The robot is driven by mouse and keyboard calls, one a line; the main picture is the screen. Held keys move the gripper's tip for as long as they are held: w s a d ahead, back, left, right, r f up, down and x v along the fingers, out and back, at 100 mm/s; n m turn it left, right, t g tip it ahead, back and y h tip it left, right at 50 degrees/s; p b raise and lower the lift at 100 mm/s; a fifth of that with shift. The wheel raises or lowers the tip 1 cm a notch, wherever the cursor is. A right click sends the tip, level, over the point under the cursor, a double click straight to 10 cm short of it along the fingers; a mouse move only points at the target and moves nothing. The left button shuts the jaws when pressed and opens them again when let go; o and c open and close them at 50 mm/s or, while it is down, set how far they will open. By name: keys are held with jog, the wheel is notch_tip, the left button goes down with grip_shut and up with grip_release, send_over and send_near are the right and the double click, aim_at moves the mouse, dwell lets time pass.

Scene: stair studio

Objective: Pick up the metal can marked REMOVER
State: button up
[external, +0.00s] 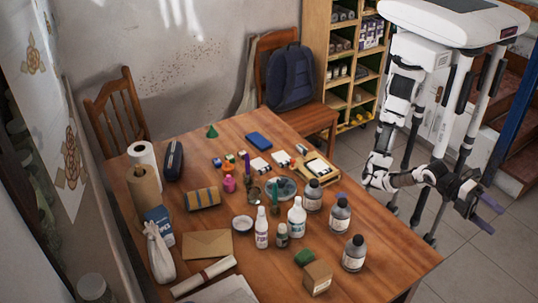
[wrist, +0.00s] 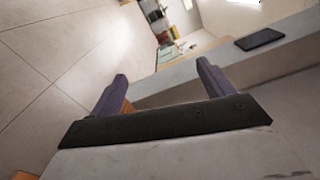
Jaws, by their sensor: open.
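No label reading REMOVER is legible in either view. Three grey containers with dark caps and pale labels stand upright on the right side of the wooden table (external: 385,262). One is nearer the front (external: 354,253), one is in the middle (external: 340,214), and one is farther back (external: 313,196). I cannot tell which, if any, is the metal can. My gripper (external: 487,214) is off the table's right side, well apart from these containers. Its purple fingers are spread and empty, also in the wrist view (wrist: 162,78). The wrist view shows none of these containers.
White bottles (external: 297,217) (external: 262,228), a small dark bottle (external: 282,236) and a cardboard box (external: 317,278) stand near the grey containers. A chair (external: 300,115) with a backpack (external: 290,77) is behind the table.

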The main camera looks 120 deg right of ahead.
jog(key=w+f+h+p, duration=0.2)
jog(key=n+t+h+p, duration=0.2)
jog(key=n+t+h, duration=0.1)
jog(key=n+h, duration=0.8)
send_near(359, 237)
jog(key=a+f+b, duration=0.1)
jog(key=f, duration=0.1)
jog(key=w+f+m+h+b, duration=0.1)
jog(key=w+a+f+h, duration=0.1)
jog(key=f, duration=0.1)
jog(key=shift+w+a+f+m+b, duration=0.1)
jog(key=shift+a+f+m+b, duration=0.2)
jog(key=shift+a+b, duration=0.1)
jog(key=shift+p+x, duration=0.95)
jog(key=shift+x, duration=2.1)
jog(key=shift+a+t, duration=0.2)
jog(key=shift+t, duration=0.1)
jog(key=shift+c, duration=0.3)
jog(key=c, duration=1.2)
